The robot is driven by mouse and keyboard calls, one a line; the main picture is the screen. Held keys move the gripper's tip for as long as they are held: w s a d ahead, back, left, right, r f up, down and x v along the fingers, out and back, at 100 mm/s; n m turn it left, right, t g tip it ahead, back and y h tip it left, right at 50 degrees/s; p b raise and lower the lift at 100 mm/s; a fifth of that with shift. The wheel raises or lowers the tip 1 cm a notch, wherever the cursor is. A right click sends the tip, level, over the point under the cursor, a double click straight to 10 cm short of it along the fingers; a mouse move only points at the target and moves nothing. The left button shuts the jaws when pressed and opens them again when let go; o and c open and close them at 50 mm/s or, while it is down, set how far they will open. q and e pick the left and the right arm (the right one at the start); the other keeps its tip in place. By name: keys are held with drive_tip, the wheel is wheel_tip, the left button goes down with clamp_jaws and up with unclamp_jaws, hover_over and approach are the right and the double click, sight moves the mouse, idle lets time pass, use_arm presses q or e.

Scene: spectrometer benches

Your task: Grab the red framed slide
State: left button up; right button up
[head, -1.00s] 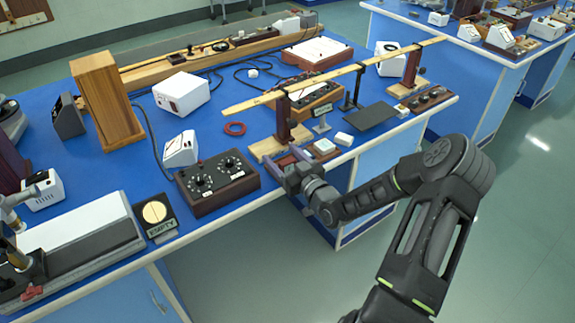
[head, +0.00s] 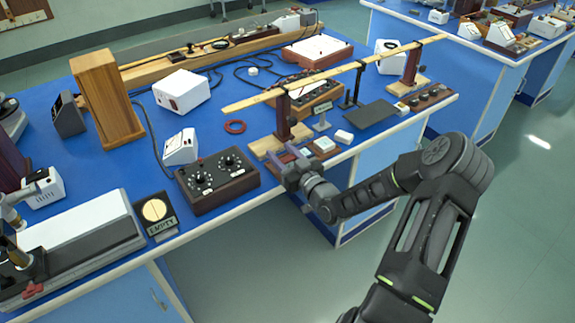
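A small slide with a reddish-brown frame and a pale centre (head: 323,146) lies near the front edge of the blue bench, by the foot of a wooden stand. My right gripper (head: 286,154) is at the bench edge, just left of the slide. Its fingers look apart, with nothing seen held between them. The fingertips are small and partly blend with the wooden foot behind them. My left gripper is not in view.
A wooden beam (head: 345,72) on stands (head: 283,118) rises behind the slide. A dark box with dials (head: 217,182) is left of the gripper.

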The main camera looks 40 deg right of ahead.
drive_tip(key=c, duration=0.8)
wheel_tip(320, 180, up, 10)
idle(0.4)
